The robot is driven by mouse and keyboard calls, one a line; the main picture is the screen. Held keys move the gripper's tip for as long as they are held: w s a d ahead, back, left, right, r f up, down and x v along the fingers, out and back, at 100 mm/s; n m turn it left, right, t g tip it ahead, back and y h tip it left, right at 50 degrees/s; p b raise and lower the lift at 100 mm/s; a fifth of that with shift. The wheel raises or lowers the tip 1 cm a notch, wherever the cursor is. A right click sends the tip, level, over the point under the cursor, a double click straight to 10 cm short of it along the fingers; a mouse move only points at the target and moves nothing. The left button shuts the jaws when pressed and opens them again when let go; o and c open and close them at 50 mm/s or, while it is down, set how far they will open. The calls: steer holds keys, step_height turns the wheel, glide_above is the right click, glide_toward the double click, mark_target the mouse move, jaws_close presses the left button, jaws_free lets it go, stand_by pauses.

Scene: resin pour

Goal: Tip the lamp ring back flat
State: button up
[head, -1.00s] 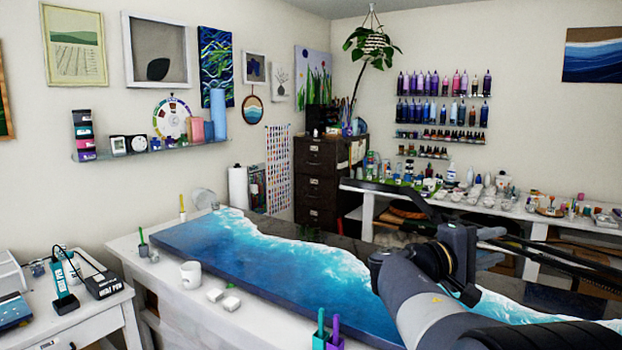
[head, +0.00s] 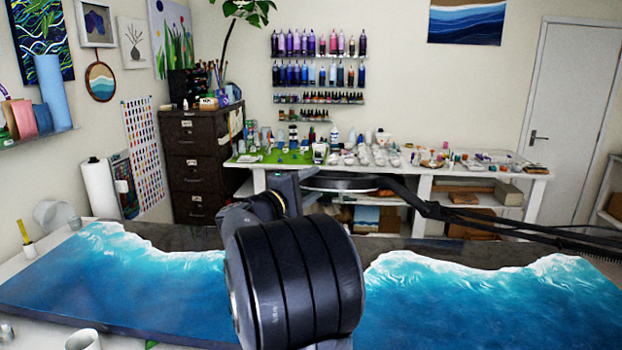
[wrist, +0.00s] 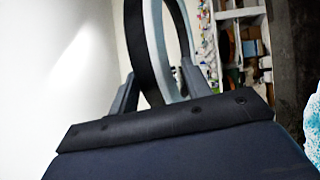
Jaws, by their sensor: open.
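The lamp ring (head: 345,184) is a dark hoop at the end of a thin dark lamp arm (head: 450,213). In the head view it shows nearly edge-on as a thin ellipse above the resin table. My gripper (head: 297,182) is at its left end. In the wrist view the ring's dark outer band and pale inner side (wrist: 157,45) rise between the two grey fingers of my gripper (wrist: 160,75). The jaws are open around the near part of the ring. Whether a finger touches it, I cannot tell. My wrist hides part of the table below.
The blue and white resin table (head: 480,300) spans the front below the ring. The lamp arm runs off to the right above it. A white mug (head: 84,341) stands at the front left. A cluttered white bench (head: 490,172) and a dark drawer cabinet (head: 192,165) stand behind.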

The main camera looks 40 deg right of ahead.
steer(key=shift+d, duration=0.4)
steer(key=shift+c, duration=0.3)
jaws_close()
